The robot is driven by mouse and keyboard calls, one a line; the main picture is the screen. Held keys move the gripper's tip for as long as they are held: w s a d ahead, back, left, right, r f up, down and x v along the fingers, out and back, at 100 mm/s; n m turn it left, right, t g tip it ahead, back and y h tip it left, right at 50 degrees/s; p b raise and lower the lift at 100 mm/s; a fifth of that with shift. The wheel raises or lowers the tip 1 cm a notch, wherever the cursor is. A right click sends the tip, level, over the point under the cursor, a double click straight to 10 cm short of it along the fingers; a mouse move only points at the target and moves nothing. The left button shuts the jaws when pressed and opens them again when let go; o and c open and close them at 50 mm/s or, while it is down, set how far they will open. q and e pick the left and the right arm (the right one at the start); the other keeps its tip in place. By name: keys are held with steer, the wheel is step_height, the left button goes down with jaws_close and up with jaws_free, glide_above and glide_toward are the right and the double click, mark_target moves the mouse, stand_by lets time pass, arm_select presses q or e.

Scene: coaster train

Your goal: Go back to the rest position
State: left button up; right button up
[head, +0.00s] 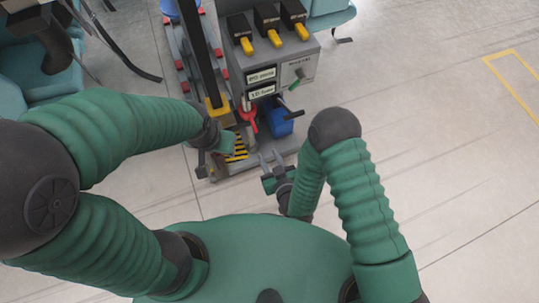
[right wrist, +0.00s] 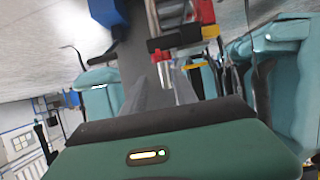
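My right gripper (head: 271,160) is in front of the lower edge of the grey control stand (head: 287,73), with its fingers pointing towards it. In the right wrist view its two grey fingers (right wrist: 162,75) are apart with nothing between them. My left gripper (head: 229,143) is by the stand's base, near a yellow-and-black striped plate (head: 238,152). Its fingers are hard to make out, and I cannot tell whether it touches anything.
The stand has several yellow-tipped black handles (head: 246,44), a red part (head: 248,120) and a blue box (head: 279,120). Teal coaster seats (head: 88,50) are at the upper left. The floor (head: 450,130) on the right is clear.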

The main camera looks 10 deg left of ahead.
stand_by(0.3)
steer(key=w+d+r+m+g+h, duration=0.1)
steer(key=w+d+r+g+h, duration=0.1)
steer(key=w+d+r, duration=0.3)
steer(key=w+d+r+m+g+h, duration=0.1)
steer(key=d+r+h, duration=0.15)
steer(key=d, duration=0.45)
steer(key=s+d+r+m+g+h, duration=0.1)
steer(key=s+d+r+m+g, duration=0.15)
steer(key=s+d+r, duration=0.35)
steer(key=s+d+r+m+g+h, duration=0.25)
steer(key=s+d, duration=0.25)
steer(key=d, duration=0.4)
steer(key=w+d+r+p+v, duration=0.1)
steer(key=w+p+v, duration=0.2)
steer(key=p+v, duration=1.1)
steer(key=w+d+r+p+v, duration=0.1)
steer(key=w+p+v, duration=0.2)
steer(key=p+v, duration=1)
steer(key=shift+s+d+r+n+g+y+p, duration=0.2)
steer(key=shift+d+r+n+g+y+p, duration=0.15)
steer(key=shift+r, duration=0.35)
